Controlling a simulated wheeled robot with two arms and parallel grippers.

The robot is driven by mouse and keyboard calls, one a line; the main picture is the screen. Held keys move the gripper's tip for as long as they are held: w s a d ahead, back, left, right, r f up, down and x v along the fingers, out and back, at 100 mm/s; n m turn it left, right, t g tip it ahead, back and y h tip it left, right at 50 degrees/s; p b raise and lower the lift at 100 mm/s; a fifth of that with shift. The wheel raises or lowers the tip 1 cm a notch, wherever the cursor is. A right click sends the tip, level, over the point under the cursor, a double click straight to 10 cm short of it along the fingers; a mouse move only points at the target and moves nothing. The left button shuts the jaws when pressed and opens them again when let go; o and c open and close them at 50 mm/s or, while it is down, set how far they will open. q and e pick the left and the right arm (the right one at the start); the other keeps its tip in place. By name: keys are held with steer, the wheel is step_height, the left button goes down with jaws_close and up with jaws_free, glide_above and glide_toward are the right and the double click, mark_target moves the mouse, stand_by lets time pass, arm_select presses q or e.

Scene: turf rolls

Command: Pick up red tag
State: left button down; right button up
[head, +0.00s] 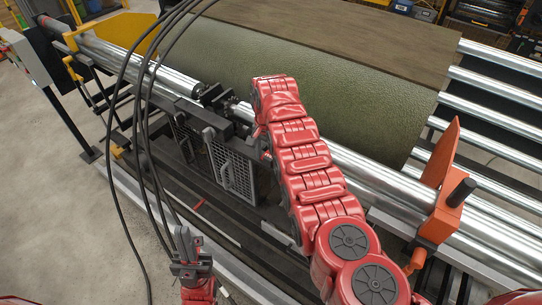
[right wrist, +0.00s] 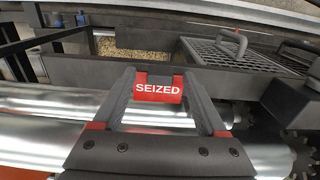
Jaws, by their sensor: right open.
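The red tag (right wrist: 158,90) shows in the right wrist view, its white lettering reading "SEIZED". It appears between the tips of my right gripper (right wrist: 160,94), which is open with one finger at each side; I cannot tell whether they touch it. In the head view my right arm reaches over the machine, and its gripper is largely hidden behind the arm. I cannot make out the tag there. My left gripper (head: 187,246) is low at the left in the head view; its jaw opening is too small to judge.
Chrome rollers (right wrist: 55,103) lie beneath my right gripper. A mesh grille (right wrist: 222,53) and toothed wheels (right wrist: 300,152) are close to its right. A big turf roll (head: 350,100) lies behind my right arm. An orange upright guard (head: 441,155) stands at right. Black cables hang at left.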

jaws_close()
stand_by(0.3)
steer(key=shift+r, duration=0.15)
